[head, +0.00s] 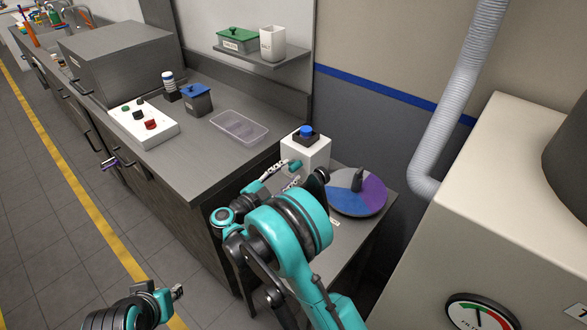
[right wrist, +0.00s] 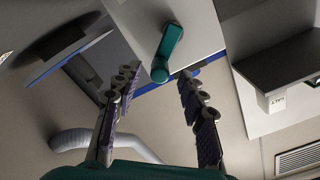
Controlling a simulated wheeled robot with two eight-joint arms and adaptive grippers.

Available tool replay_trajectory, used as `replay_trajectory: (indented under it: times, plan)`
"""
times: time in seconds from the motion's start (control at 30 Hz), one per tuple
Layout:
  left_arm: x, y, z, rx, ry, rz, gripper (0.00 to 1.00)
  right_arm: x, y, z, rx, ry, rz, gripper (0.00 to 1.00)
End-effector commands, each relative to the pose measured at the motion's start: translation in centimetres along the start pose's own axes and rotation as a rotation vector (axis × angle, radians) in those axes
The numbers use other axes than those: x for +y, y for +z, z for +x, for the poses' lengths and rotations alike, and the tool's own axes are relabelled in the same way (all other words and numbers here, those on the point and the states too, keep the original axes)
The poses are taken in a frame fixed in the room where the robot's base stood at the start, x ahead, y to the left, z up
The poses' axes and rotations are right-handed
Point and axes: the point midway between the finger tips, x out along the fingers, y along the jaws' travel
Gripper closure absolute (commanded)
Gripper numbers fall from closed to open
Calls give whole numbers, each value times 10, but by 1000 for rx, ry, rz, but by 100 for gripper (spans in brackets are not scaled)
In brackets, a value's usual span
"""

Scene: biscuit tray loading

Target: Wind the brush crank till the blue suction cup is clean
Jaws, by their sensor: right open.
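The blue suction cup (head: 306,131) sits in a dark mount on top of a white box (head: 311,151) in the head view; how clean it is cannot be made out. A teal crank (right wrist: 167,50) is on the face of the white box (right wrist: 135,20) in the right wrist view. My right gripper (head: 281,171) is beside the box; in the right wrist view its open fingers (right wrist: 157,78) stand either side of the crank's near end, with a gap on both sides. My left gripper (head: 168,295) is low at the left, away from the box; its opening is unclear.
A counter left of the box holds a clear tray (head: 239,127), a blue-lidded container (head: 196,98) and a button panel (head: 144,123). A coloured disc (head: 345,202) lies right of my right gripper. A beige cabinet (head: 480,190) stands at the right.

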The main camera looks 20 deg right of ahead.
Motion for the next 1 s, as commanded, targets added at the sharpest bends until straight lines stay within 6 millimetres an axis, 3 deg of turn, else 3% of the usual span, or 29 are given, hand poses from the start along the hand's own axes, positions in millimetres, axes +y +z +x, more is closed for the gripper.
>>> replay_trajectory:
  times: [0.2,0.4,0.83,0.93,1.0]
  plan:
    - [0,0,0,0,0,0,72,0,0,-50,-3,-2,0,59]
    - [0,0,0,0,0,0,72,0,0,-76,-2,0,0,59]
    - [0,0,0,0,0,0,72,-1,-1,-81,0,-3,1,59]
    - [0,0,0,0,0,0,72,-18,-14,-74,-1,-57,18,59]
    - [0,0,0,0,0,0,72,-46,-32,-65,-6,-143,39,59]
